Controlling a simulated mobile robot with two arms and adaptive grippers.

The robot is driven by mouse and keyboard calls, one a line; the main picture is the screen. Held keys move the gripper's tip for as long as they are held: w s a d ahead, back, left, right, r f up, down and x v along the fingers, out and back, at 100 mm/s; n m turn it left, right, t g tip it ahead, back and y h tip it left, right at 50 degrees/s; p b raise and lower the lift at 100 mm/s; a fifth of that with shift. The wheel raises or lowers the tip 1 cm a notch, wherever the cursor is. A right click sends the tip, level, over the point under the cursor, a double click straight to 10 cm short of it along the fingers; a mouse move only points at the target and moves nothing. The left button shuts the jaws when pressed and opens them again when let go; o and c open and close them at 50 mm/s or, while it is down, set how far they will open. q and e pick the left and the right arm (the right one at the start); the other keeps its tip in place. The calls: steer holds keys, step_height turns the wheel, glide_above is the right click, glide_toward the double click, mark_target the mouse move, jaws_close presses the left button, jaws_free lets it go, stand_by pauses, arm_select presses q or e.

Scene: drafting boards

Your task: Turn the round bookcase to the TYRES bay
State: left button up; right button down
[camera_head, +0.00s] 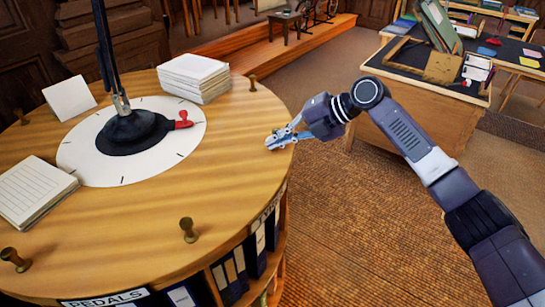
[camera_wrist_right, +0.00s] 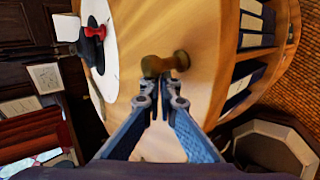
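The round bookcase (camera_head: 225,170) has a wooden top with brass-coloured pegs around its rim. On top, a white dial (camera_head: 82,158) with tick marks surrounds a black base and a red pointer (camera_head: 183,121) pointing right. My right gripper (camera_head: 272,143) is at the right rim, its fingers close together and empty. In the right wrist view, a peg (camera_wrist_right: 165,64) sits right at the fingertips, not between them; I cannot tell if they touch. My left gripper is out of view.
Paper stacks (camera_head: 193,76) and (camera_head: 33,190), a blank card (camera_head: 69,98) and a black pole (camera_head: 105,50) stand on the top. Binders (camera_head: 230,274) fill the shelves below. A drafting desk (camera_head: 405,66) is at the back right. Carpet (camera_head: 350,235) is clear beside the bookcase.

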steer(key=shift+w+d+f, duration=0.15)
steer(key=shift+w, duration=0.25)
steer(key=shift+d, duration=0.1)
steer(key=shift+s, duration=0.15)
steer(key=shift+w+b, duration=0.4)
steer(key=shift+b, duration=0.05)
steer(key=w+b, duration=0.2)
steer(key=shift+w+d+n, duration=0.1)
steer(key=shift+w+n, duration=0.2)
steer(key=shift+w+d+g+b, duration=0.15)
steer(key=shift+w+g+b, duration=0.25)
steer(key=shift+w+b, duration=0.6)
steer(key=shift+w, duration=0.15)
